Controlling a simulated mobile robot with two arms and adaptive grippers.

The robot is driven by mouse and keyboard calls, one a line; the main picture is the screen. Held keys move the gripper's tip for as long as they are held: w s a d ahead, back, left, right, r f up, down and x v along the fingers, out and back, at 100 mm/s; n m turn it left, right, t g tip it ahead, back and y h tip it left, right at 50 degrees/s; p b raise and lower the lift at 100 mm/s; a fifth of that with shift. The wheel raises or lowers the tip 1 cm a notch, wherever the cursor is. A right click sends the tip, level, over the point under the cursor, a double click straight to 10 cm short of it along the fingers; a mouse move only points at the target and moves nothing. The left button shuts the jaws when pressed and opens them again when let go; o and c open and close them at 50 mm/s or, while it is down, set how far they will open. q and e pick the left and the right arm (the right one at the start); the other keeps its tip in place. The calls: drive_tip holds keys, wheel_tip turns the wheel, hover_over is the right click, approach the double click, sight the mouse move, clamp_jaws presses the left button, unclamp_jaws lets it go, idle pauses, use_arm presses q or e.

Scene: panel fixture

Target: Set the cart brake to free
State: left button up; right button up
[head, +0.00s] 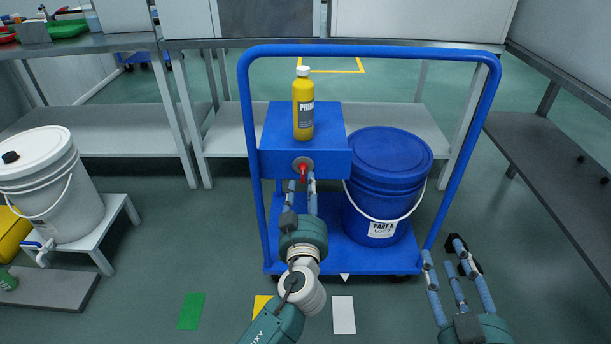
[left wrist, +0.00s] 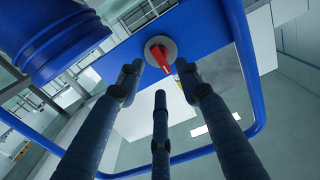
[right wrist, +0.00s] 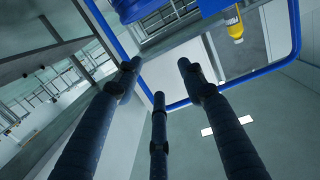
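The blue cart (head: 250,150) stands ahead with a blue box (head: 280,125) on it. A red brake lever (head: 303,172) sits on a round grey plate on the box's front and points downward. My left gripper (head: 302,183) is open just below and in front of the lever. In the left wrist view the lever (left wrist: 161,58) shows beyond the spread fingertips (left wrist: 160,82); contact is not clear. My right gripper (head: 457,255) is open and empty at the lower right, beside the cart. A white triangle (head: 345,277) marks the cart's front edge.
A yellow bottle (head: 303,108) stands on the box. A blue bucket (head: 385,190) sits on the cart at right. A white bucket (head: 45,175) stands on a low stand at left. Green (head: 191,311) and white (head: 343,315) floor patches lie in front. Benches line the back and right.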

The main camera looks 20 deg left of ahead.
sight(303, 171)
use_arm(q)
drive_tip(key=x, duration=0.6)
drive_tip(key=shift+w+f, duration=0.1)
drive_tip(key=shift+w, duration=0.1)
use_arm(e)
drive_tip(key=shift+w+a+r+t, duration=0.15)
drive_tip(key=shift+r+t, duration=0.25)
drive_tip(key=shift+r, duration=0.3)
use_arm(q)
drive_tip(key=shift+c, duration=0.3)
clamp_jaws()
